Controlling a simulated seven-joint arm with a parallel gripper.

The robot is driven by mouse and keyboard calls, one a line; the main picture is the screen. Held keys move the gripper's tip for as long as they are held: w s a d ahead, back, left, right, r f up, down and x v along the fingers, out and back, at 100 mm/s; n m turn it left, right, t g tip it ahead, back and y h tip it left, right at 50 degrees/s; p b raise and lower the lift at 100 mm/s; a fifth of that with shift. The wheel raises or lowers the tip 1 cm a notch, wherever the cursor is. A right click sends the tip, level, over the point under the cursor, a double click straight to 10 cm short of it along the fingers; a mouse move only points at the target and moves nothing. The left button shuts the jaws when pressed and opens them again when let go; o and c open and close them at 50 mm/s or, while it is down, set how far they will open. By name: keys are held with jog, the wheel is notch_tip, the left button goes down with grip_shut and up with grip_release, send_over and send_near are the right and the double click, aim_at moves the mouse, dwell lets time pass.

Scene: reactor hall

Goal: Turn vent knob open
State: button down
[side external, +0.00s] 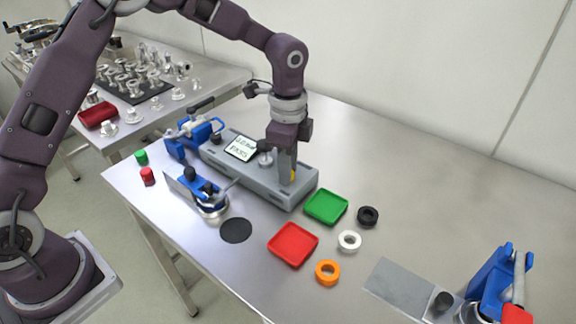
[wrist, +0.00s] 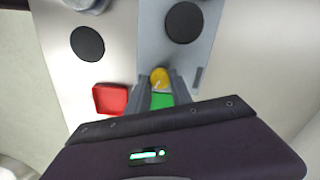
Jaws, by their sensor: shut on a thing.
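The vent knob is a small yellow knob (side external: 293,176) at the right end of the grey instrument box (side external: 225,167), mostly hidden by my gripper in the side view. My gripper (side external: 288,178) points down over that end of the box. In the wrist view the yellow knob (wrist: 159,76) sits between the fingertips of my gripper (wrist: 160,80), which are shut on it. A light mark shows on the knob's face, but I cannot tell its setting. The box's screen (side external: 241,148) shows text that seems to read PASS.
A green tray (side external: 326,207), a red tray (side external: 293,245) and black, white and orange rings (side external: 327,272) lie in front and to the right. Blue clamp fixtures (side external: 200,135) stand left of the box. The table is clear behind it.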

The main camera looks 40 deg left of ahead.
jog(key=shift+m, duration=1.9)
jog(key=c, duration=1.1)
grip_release()
jog(key=shift+c, duration=0.2)
notch_tip(320, 180, up, 7)
jog(key=shift+r, duration=0.1)
